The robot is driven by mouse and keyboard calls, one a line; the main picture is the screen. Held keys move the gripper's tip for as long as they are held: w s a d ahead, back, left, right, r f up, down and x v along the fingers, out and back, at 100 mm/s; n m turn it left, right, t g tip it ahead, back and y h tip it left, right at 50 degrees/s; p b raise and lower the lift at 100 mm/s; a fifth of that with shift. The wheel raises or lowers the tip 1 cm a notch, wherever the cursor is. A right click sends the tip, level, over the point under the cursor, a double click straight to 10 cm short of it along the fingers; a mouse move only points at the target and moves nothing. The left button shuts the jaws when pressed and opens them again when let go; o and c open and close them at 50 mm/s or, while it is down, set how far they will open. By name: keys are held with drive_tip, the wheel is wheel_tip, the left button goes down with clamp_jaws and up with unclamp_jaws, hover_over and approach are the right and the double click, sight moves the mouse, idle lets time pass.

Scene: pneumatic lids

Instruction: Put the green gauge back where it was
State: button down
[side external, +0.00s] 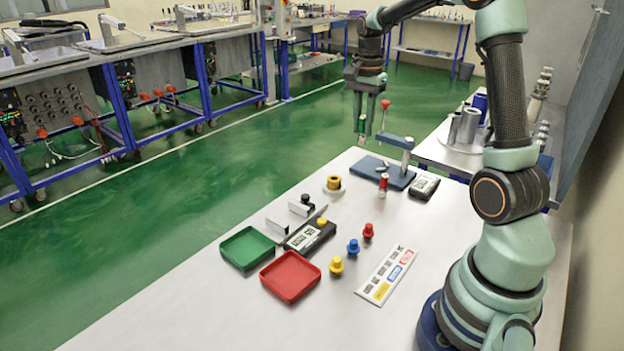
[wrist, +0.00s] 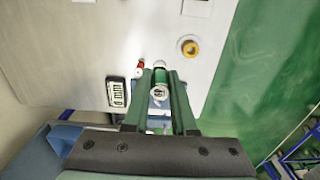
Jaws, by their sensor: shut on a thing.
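My gripper (side external: 363,126) is high over the far end of the table, beside the blue lever press (side external: 395,174). In the wrist view, my gripper (wrist: 160,80) is shut on the green gauge (wrist: 160,76), a small green cylinder with a pale grey end. The gauge is mostly hidden between the fingers in the side view and is held clear of the table. A red and white cylinder (side external: 383,184) stands at the press's near edge; it also shows in the wrist view (wrist: 139,69).
A black meter (side external: 424,188) lies right of the press. A yellow ring on a grey base (side external: 333,184) is to its left. Green (side external: 247,249) and red (side external: 290,277) trays, coloured pegs (side external: 353,248) and a label card (side external: 388,275) lie nearer. The press lever's red knob (side external: 385,104) rises close to my gripper.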

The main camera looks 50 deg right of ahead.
drive_tip(key=s+a+r, duration=0.1)
drive_tip(key=s+r, duration=0.2)
drive_tip(key=s, duration=0.2)
wheel_tip(320, 180, down, 20)
drive_tip(key=shift+w+a+f, duration=0.1)
drive_tip(key=shift+w, duration=0.05)
idle(0.4)
drive_tip(key=c, duration=0.7)
unclamp_jaws()
drive_tip(key=shift+f, duration=0.1)
drive_tip(key=shift+c, duration=0.2)
